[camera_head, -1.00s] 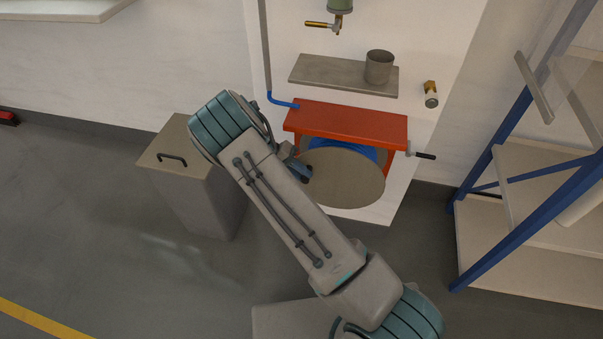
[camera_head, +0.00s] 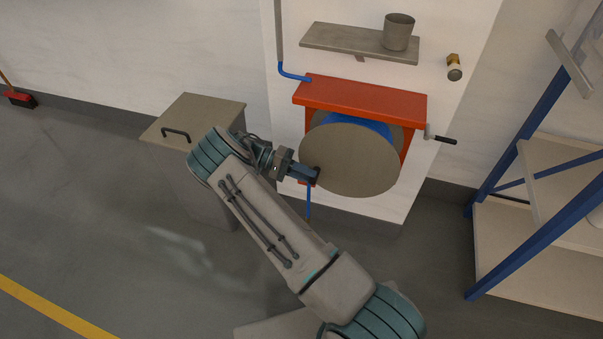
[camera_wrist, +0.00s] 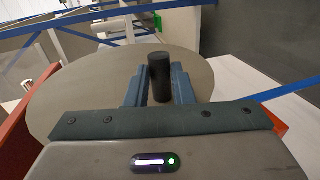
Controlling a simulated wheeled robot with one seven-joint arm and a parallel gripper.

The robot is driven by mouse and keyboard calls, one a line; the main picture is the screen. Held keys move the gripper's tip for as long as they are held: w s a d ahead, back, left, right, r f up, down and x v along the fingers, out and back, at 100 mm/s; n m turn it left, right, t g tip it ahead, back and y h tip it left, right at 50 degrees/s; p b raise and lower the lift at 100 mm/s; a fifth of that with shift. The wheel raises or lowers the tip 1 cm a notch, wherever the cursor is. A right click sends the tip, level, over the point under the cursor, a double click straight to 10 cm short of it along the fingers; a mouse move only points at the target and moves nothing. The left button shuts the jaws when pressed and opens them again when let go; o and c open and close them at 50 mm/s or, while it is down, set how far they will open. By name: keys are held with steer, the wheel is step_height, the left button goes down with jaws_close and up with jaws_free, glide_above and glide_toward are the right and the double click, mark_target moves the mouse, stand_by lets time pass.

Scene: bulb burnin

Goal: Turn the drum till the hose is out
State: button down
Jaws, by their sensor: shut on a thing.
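The drum's round grey-brown face (camera_head: 350,160) sits under a red frame (camera_head: 365,97) on the wall. Blue hose (camera_head: 362,124) shows wound behind the face, near the top. A short blue length of hose (camera_head: 309,204) hangs below the drum's left edge. My gripper (camera_head: 314,175) is at the left edge of the face. In the wrist view, my gripper (camera_wrist: 160,88) is shut on a black upright handle (camera_wrist: 160,76) in front of the drum's face (camera_wrist: 90,95). The handle's base is hidden.
A crank with a black grip (camera_head: 441,139) sticks out at the frame's right. A shelf (camera_head: 345,42) with a grey cup (camera_head: 398,32) is above. A lidded bin (camera_head: 195,120) stands left, and a blue rack (camera_head: 540,130) right.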

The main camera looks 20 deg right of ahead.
steer(key=shift+s+d+f+b, duration=0.15)
steer(key=shift+f+b, duration=0.15)
steer(key=shift+f, duration=0.4)
steer(key=c, duration=1.3)
jaws_free()
steer(key=shift+a, duration=0.25)
steer(key=shift+o, duration=0.2)
steer(key=shift+d, duration=0.15)
